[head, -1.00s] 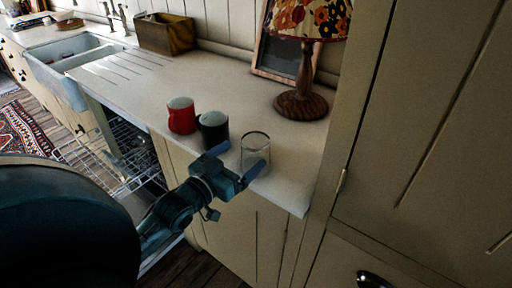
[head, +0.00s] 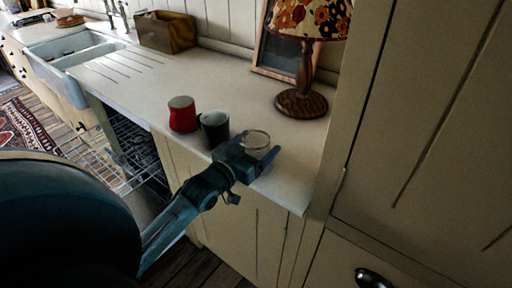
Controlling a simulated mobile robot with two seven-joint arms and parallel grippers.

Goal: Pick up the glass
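The clear glass (head: 257,140) stands upright on the pale countertop, near its front edge. My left gripper (head: 253,151) reaches in from the front left and is open, with one finger on each side of the glass. The gripper body hides the lower part of the glass, so I cannot tell whether the fingers touch it. My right gripper is not in the head view.
A dark mug (head: 215,127) stands just left of the glass, close to my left gripper. A red mug (head: 182,115) is beside it. A lamp (head: 302,97) stands behind to the right. An open dishwasher rack (head: 118,152) is below the counter at left.

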